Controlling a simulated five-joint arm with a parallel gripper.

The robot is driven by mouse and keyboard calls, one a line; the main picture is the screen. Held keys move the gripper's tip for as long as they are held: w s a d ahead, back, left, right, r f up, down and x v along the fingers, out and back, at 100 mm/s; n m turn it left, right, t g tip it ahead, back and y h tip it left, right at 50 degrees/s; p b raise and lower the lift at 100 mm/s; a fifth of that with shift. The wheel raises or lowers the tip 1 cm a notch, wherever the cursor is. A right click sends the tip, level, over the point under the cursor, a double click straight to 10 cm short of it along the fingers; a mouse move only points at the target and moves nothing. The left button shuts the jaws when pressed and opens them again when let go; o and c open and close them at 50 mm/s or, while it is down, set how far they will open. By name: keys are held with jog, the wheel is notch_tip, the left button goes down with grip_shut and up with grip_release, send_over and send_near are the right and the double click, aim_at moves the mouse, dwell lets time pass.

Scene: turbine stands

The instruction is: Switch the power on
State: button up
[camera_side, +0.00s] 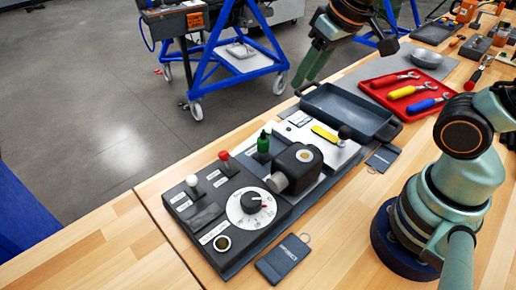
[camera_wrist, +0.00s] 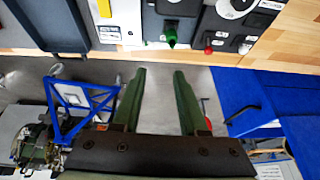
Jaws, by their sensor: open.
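A green-tipped switch (camera_side: 263,142) stands on a small dark block next to the panel. The labels are too small to read, so I cannot tell which switch is the power. In the wrist view the green switch (camera_wrist: 171,38) and red switch (camera_wrist: 208,50) show beyond my fingertips. My gripper (camera_side: 310,68) is open and empty, raised beyond the bench's far edge, apart from the switches.
A black motor-like unit (camera_side: 296,165) stands beside the panel. A dark empty tray (camera_side: 345,110) and a red tray (camera_side: 400,78) of coloured-handled tools lie to the right. A blue wheeled frame (camera_side: 235,62) stands on the floor behind.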

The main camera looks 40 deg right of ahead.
jog(key=shift+s+d+r+t+h, duration=0.15)
jog(key=shift+s+d, duration=0.15)
jog(key=shift+d, duration=0.25)
jog(key=shift+s+d+f+t+h, duration=0.1)
jog(key=shift+s+d, duration=0.25)
jog(key=shift+d, duration=0.2)
jog(key=shift+s+d+r+t+h, duration=0.15)
jog(key=shift+s+d, duration=0.15)
jog(key=shift+d, duration=0.25)
jog(key=shift+f, duration=0.1)
jog(key=shift+w+a, duration=0.1)
jog(key=shift+a, duration=0.05)
grip_shut()
jog(key=w+a+n+g+y, duration=0.1)
jog(key=w+a+n, duration=0.1)
jog(key=w+a, duration=0.4)
jog(key=w+a+n+y, duration=0.1)
jog(key=w+a+n, duration=0.15)
jog(key=a, duration=0.55)
jog(key=w+a+f+n, duration=0.1)
jog(key=a+f, duration=0.2)
jog(key=a, duration=0.4)
jog(key=w+a+f+n+g, duration=0.1)
jog(key=w+a+f, duration=0.1)
jog(key=a+f, duration=0.2)
jog(key=a, duration=0.3)
jog(key=shift+w+a+f+n, duration=0.15)
jog(key=shift+w+a+n, duration=0.1)
jog(key=shift+a+n, duration=0.1)
